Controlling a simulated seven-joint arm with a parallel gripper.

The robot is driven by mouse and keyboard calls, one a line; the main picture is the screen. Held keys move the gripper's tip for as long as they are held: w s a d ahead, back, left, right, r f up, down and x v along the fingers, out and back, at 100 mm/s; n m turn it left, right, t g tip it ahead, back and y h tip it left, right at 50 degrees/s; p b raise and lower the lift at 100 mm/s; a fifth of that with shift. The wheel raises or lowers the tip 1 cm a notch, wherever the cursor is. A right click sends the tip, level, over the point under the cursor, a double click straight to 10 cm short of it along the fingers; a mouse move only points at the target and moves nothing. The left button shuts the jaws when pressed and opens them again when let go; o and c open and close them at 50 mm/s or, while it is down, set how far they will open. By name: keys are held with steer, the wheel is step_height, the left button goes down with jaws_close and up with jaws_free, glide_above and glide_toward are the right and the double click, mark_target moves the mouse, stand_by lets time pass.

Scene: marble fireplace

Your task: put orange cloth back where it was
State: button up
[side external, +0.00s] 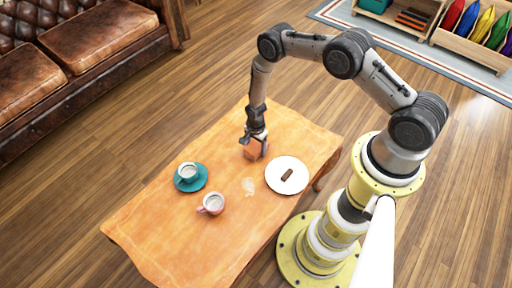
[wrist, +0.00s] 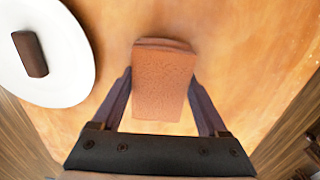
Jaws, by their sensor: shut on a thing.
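The orange cloth (wrist: 163,82) looks like a folded, terracotta-coloured block with a textured face. In the wrist view it sits between the two fingers of my gripper (wrist: 163,98), which are shut on its sides. In the side view my gripper (side external: 255,139) points down over the far part of the table, with the cloth (side external: 253,151) beneath it, left of and beyond the white plate. I cannot tell whether the cloth's underside touches the tabletop.
The white plate (side external: 274,184) holds a dark brown bar (side external: 287,174). A cup on a teal saucer (side external: 181,185) and a pink-handled cup (side external: 213,204) stand left on the wooden table (side external: 165,235). The near tabletop is clear.

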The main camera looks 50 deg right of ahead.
steer(key=shift+f, duration=0.15)
steer(key=o, duration=1.5)
step_height(320, 180, up, 12)
step_height(320, 180, up, 19)
steer(key=n+t, duration=0.1)
steer(key=n, duration=0.3)
glide_above(256, 146)
steer(key=w, duration=0.2)
steer(key=s+a+r+n+t, duration=0.2)
steer(key=s+r+n, duration=0.2)
steer(key=r, duration=0.9)
steer(key=s+a+r+n+t, duration=0.1)
steer(key=s+r+n, duration=0.4)
steer(key=s+r, duration=0.7)
steer(key=s+n, duration=0.1)
steer(key=s, duration=0.3)
steer(key=s+r+n+t, duration=0.1)
steer(key=s+n, duration=0.1)
steer(key=s, duration=0.2)
steer(key=s+n, duration=0.2)
steer(key=s, duration=0.1)
steer(key=shift+s+a+r+t, duration=0.3)
steer(key=shift+s+a+r, duration=0.05)
steer(key=shift+s+r, duration=0.05)
